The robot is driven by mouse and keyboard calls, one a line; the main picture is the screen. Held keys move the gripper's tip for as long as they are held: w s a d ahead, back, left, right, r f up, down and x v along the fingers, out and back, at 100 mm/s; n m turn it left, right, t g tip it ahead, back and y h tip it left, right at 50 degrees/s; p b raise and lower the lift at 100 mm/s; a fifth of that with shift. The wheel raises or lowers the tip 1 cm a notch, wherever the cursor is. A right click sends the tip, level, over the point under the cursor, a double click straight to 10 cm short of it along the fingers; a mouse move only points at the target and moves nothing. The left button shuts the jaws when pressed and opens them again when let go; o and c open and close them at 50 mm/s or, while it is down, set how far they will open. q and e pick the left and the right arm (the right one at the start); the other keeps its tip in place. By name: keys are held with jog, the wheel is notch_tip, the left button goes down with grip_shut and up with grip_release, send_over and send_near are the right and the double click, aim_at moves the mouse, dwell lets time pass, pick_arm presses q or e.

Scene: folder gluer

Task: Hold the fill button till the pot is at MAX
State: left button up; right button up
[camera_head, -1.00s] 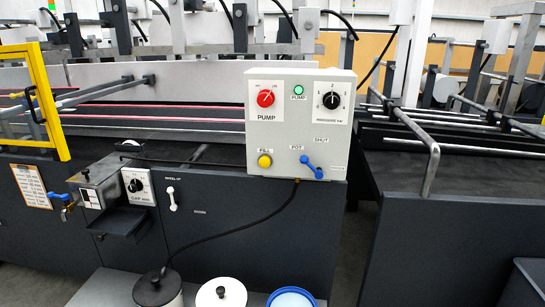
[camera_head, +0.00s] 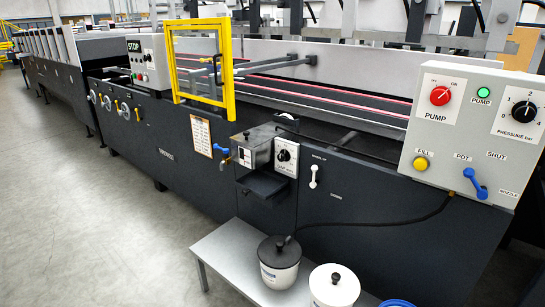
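The yellow fill button (camera_head: 421,163) is on the lower left of the white pump panel (camera_head: 408,150), under the label FILL. Nothing touches it. The panel also has a red pump knob (camera_head: 440,96), a lit green pump lamp (camera_head: 484,92), a black pressure knob (camera_head: 523,111) and a blue pot lever (camera_head: 475,183). A grey box with a small white gauge window (camera_head: 263,154) is on the machine's front; I cannot read a MAX mark on it. Neither of my grippers shows in this view.
A grey bench (camera_head: 222,248) stands in front, holding a white pot with a black lid (camera_head: 280,265), a white lidded pot (camera_head: 334,289) and a blue container (camera_head: 397,303) cut by the bottom edge. A yellow guard frame (camera_head: 226,68) stands above. The floor (camera_head: 90,230) at left is clear.

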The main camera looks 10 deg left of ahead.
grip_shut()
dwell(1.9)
